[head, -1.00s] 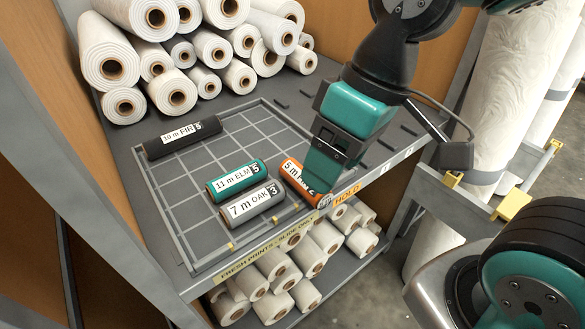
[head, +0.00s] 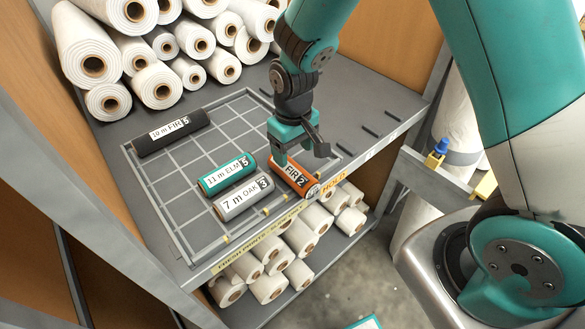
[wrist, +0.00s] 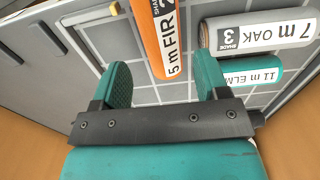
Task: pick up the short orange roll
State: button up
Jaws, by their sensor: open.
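The short orange roll (head: 290,177) lies on the gridded shelf tray near its front right edge, with a white label reading FIR 2. My gripper (head: 281,155) is open and empty over its back end. In the wrist view, my gripper's teal fingers (wrist: 162,75) stand apart, and the orange roll (wrist: 158,40) lies in line with the gap between them, its near end close to the fingertips. I cannot tell how high the fingertips are above the tray.
A teal ELM roll (head: 226,174) and a grey OAK roll (head: 244,198) lie just left of the orange one. A longer black FIR roll (head: 172,135) lies further back. White rolls are stacked at the back of the shelf (head: 356,108); its right side is largely clear.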

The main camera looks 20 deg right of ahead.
aim_at(293, 166)
jog(key=shift+w+f+p, duration=0.15)
jog(key=shift+f+p, duration=1.3)
jog(key=shift+f, duration=2.55)
jog(key=c, duration=0.8)
jog(key=shift+r, duration=0.1)
